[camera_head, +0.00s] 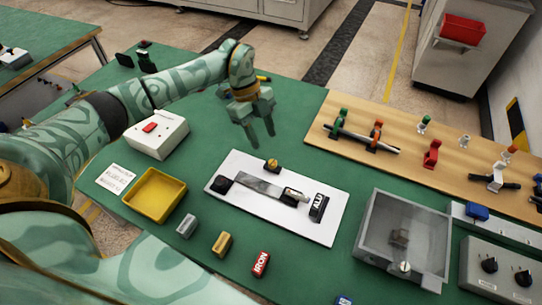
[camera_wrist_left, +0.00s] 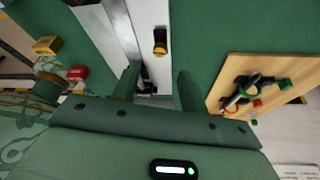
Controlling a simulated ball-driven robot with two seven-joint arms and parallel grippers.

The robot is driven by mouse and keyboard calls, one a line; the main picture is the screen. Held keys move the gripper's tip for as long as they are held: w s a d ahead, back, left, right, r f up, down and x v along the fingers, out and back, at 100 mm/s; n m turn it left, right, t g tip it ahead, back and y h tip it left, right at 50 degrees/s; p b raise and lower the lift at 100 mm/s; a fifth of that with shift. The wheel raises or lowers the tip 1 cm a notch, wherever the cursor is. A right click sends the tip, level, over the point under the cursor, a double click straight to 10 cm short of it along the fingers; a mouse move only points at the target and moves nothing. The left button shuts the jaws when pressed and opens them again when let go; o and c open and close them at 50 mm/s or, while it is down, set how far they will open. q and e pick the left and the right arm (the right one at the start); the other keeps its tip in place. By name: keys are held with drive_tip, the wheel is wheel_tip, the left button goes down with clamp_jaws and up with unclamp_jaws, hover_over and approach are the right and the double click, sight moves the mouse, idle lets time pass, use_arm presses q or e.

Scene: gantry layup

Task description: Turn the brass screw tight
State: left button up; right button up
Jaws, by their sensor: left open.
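The brass screw (camera_head: 272,165) is a small knob with a dark base at the far edge of a white plate (camera_head: 240,208). In the left wrist view the screw (camera_wrist_left: 160,42) stands on the white plate, ahead of the gap between my fingers. My left gripper (camera_head: 260,138) is open and empty, above the table just behind and left of the screw, apart from it. Its two fingers also show in the left wrist view (camera_wrist_left: 158,82). A metal strip (camera_head: 258,187) lies on the plate beside a dark block labelled ALU (camera_head: 318,208). My right gripper is out of view.
A yellow tray (camera_head: 156,216), a white box with a red button (camera_head: 172,143), a grey block (camera_head: 187,225), a brass block (camera_head: 222,244) and a red IRON block (camera_head: 261,263) lie around the plate. A clear-sided bin (camera_head: 375,268) and wooden board (camera_head: 400,158) stand right.

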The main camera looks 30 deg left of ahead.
sight(272, 162)
use_arm(q)
drive_tip(key=b+x, duration=0.1)
drive_tip(key=x, duration=0.6)
drive_tip(key=shift+d+f, duration=0.2)
drive_tip(key=shift+f, duration=0.1)
drive_tip(key=shift+c, duration=0.2)
clamp_jaws()
